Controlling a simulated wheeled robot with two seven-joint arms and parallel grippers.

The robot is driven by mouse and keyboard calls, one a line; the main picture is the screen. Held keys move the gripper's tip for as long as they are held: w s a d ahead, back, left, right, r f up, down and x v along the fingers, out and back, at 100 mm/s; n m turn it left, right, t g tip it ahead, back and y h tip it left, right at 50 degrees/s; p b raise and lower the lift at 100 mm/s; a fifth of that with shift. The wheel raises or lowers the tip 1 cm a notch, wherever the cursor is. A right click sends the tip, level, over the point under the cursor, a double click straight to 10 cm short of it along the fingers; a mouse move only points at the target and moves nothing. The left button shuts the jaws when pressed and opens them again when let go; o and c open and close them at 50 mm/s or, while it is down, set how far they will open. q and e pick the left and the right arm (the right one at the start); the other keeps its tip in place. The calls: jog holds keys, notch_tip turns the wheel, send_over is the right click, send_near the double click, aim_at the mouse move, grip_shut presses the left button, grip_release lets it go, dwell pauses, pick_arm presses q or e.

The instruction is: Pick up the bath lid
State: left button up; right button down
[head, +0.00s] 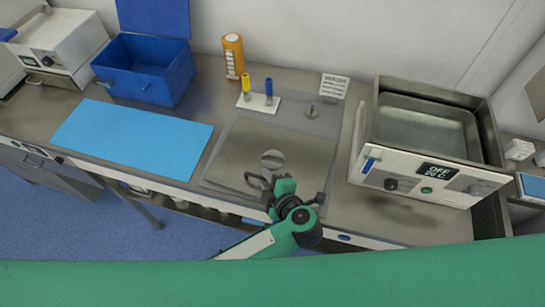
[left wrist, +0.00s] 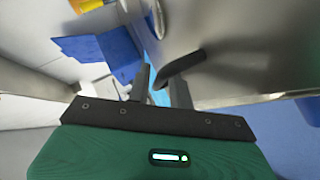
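The bath lid appears to be the flat grey metal plate (head: 240,140) lying on the worktop left of the bath. In the left wrist view a dark, curved handle (left wrist: 185,65) shows just past the fingertips, rising from a grey metal surface. My left gripper (head: 285,182) is over the plate's front part, close to the knob. Its fingers also show in the left wrist view (left wrist: 163,80), apart, with no clear grip on the handle. The water bath (head: 425,125) is uncovered at the right. My right gripper is out of view.
A blue mat (head: 130,138) and an open blue box (head: 145,72) are at the left. The worktop's front edge is close to my gripper.

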pick_arm(q)
jog(key=shift+w+a+f, duration=0.15)
jog(key=shift+w, duration=0.15)
jog(key=shift+s, duration=0.1)
jog(key=shift+c, duration=0.4)
grip_shut()
dwell(0.8)
